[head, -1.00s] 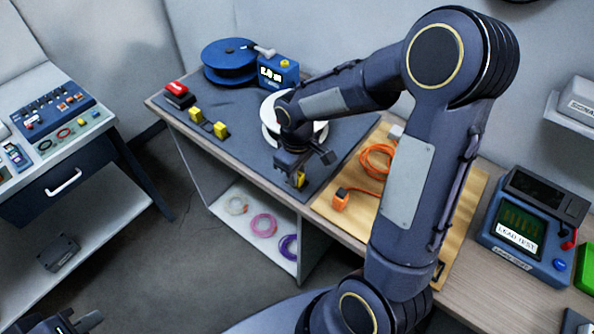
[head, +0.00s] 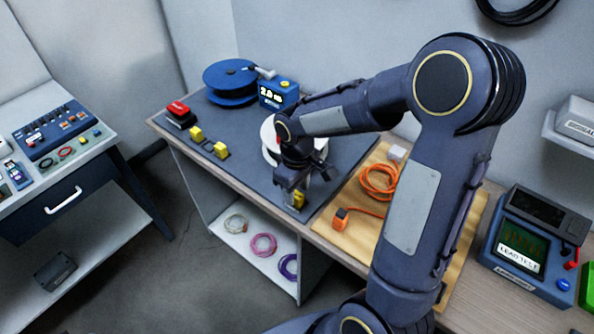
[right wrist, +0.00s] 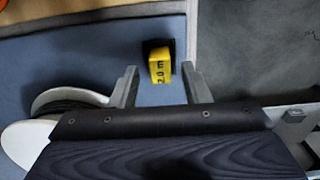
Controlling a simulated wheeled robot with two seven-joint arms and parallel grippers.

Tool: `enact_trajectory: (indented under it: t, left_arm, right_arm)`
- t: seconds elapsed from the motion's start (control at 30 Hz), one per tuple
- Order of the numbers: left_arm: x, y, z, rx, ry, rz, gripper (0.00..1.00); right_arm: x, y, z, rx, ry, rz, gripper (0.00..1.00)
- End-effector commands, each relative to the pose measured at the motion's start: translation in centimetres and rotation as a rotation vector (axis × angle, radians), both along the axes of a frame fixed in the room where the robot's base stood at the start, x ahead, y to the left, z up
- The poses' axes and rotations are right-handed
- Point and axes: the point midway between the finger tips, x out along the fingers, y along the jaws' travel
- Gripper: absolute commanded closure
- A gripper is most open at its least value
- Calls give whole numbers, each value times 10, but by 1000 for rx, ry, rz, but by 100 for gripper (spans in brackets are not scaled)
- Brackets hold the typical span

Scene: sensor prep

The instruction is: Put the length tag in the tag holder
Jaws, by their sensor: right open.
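A yellow length tag (right wrist: 159,65) marked "2.0 m" stands by a dark block, likely the tag holder (right wrist: 156,45), on the blue-grey mat. Whether it is fully seated there I cannot tell. In the head view the tag (head: 299,200) is near the mat's front right corner. My right gripper (head: 292,194) is over it, open. In the right wrist view its fingertips (right wrist: 160,78) are on either side of the tag, with gaps between. Two other yellow tags (head: 196,133) (head: 220,150) stand at the mat's front left with a dark empty spot between them. My left gripper is out of view.
A blue reel (head: 231,78), a blue box (head: 278,94) with a lit length display and a red button (head: 178,108) are at the back left. A white spool (head: 268,136) is behind my gripper. An orange cable (head: 378,180) lies on the tan board to the right.

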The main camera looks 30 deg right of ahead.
Motion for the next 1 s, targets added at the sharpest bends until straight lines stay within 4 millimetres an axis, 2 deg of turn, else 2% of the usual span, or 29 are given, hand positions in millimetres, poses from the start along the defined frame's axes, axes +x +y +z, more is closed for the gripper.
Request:
enact_trajectory:
  t: [0.3, 0.43, 0.63, 0.77, 0.9, 1.0]
  left_arm:
    - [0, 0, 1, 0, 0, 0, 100]
    - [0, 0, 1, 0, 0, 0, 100]
    - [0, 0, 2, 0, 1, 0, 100]
    - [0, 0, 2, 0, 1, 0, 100]
    - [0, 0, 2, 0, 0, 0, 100]
    - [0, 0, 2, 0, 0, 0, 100]
  right_arm:
    - [1, 0, 70, 2, -7, 0, 57]
    - [1, 1, 90, 1, -5, 1, 57]
    - [-5, 0, 107, 13, -13, -12, 57]
    - [-34, 0, 120, 77, -74, -87, 57]
    - [-87, 7, 129, 203, -183, -229, 57]
    - [-121, 17, 127, 293, -261, -334, 57]
